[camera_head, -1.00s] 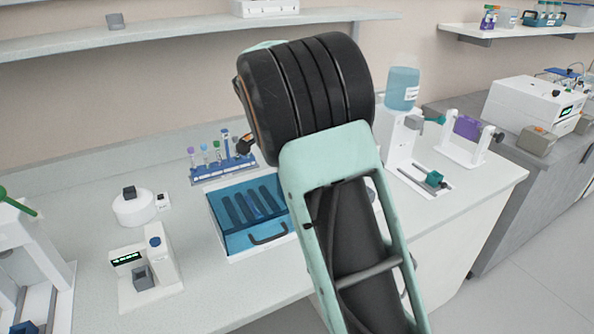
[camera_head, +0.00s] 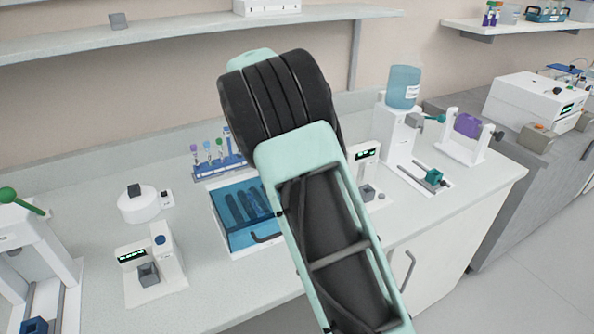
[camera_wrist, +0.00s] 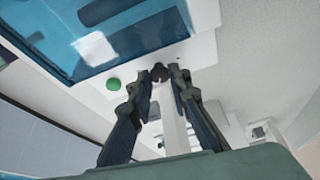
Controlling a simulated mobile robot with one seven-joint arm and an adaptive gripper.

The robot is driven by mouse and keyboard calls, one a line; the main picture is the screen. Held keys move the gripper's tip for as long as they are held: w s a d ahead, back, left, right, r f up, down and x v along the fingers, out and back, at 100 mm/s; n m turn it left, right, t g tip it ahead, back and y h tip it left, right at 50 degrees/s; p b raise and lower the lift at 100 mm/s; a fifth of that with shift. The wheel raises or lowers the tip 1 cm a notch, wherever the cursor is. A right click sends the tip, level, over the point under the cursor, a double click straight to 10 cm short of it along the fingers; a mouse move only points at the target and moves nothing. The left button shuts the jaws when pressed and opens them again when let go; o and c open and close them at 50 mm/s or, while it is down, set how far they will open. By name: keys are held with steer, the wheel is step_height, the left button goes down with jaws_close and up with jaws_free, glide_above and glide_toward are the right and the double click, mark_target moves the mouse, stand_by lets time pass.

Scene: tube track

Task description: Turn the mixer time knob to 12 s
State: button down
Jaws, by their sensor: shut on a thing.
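The machine with a clear blue lid (camera_head: 232,232) stands on the bench, its right part hidden behind my arm. I take it to be the mixer. In the wrist view its blue lid (camera_wrist: 100,45) fills the upper left, above a white panel (camera_wrist: 200,48). A small dark round knob (camera_wrist: 158,72) sits on this panel, with a round green button (camera_wrist: 113,85) to its left. My gripper (camera_wrist: 160,75) has its fingertips closed on the knob's two sides. No dial mark or time reading is legible. In the head view my arm hides the gripper and knob.
Behind the blue-lidded machine stands a rack of capped tubes (camera_head: 215,170). Left are a round white device (camera_head: 140,208) and a small display unit (camera_head: 150,265). Right are another display unit (camera_head: 362,155) and a bottle stand (camera_head: 403,88). Bench space at centre left is clear.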

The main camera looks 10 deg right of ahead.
steer(key=c, duration=1.8)
jaws_free()
steer(key=shift+o, duration=0.2)
steer(key=v, duration=1.2)
steer(key=shift+a, duration=0.1)
